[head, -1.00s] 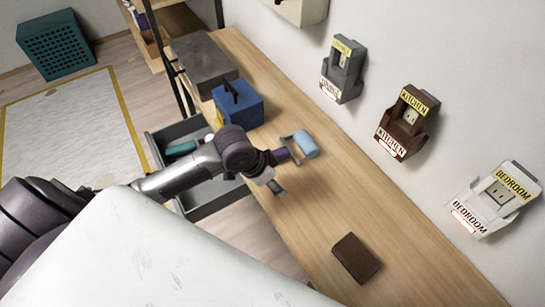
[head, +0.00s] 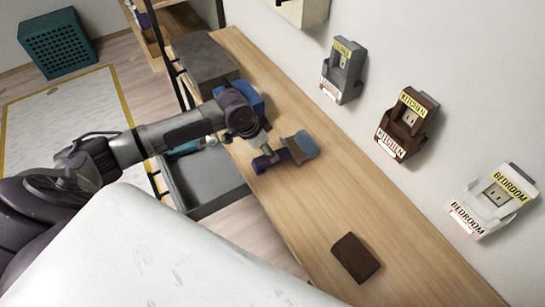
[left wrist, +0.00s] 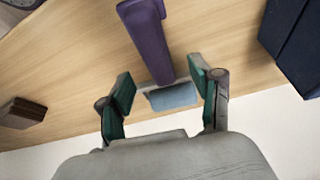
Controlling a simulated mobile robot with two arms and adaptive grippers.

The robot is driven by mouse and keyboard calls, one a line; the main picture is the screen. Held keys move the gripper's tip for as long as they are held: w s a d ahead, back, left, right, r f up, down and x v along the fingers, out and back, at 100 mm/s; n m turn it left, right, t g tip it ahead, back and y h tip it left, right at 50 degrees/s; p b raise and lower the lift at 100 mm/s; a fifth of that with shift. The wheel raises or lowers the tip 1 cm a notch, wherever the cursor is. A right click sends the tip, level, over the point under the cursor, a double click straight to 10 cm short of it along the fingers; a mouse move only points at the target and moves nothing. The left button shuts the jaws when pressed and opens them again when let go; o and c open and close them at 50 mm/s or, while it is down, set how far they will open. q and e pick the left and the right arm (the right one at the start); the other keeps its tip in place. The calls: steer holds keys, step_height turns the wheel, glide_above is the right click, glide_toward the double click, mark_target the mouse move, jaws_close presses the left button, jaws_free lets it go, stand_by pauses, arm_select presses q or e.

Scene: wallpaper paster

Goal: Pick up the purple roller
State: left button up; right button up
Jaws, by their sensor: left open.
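The purple roller lies on the wooden bench, with a purple handle and a light blue roll (head: 306,142). In the left wrist view its purple handle (left wrist: 147,40) runs from the top toward the jaws, and the blue roll (left wrist: 172,97) shows between the fingers. My left gripper (head: 275,157) is over the roller in the head view, partly hiding its handle. In the left wrist view the left gripper (left wrist: 160,92) is open, one finger on each side of the roller's lower end. Whether it touches the roller I cannot tell. My right gripper is not in view.
The bench (head: 330,195) holds a blue box (head: 248,96), a grey case (head: 203,64) and a brown block (head: 356,258). A grey open bin (head: 210,185) stands beside it. Labelled outlet boxes are on the wall. The bench between roller and brown block is clear.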

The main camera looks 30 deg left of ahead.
arm_select(q)
steer(key=f, duration=0.3)
steer(key=f+p, duration=0.1)
steer(key=shift+w+d+f, duration=0.15)
steer(key=shift+d, duration=0.15)
steer(key=shift+w+d+f, duration=0.1)
steer(key=shift+w+f, duration=0.1)
steer(key=shift+f, duration=0.3)
jaws_close()
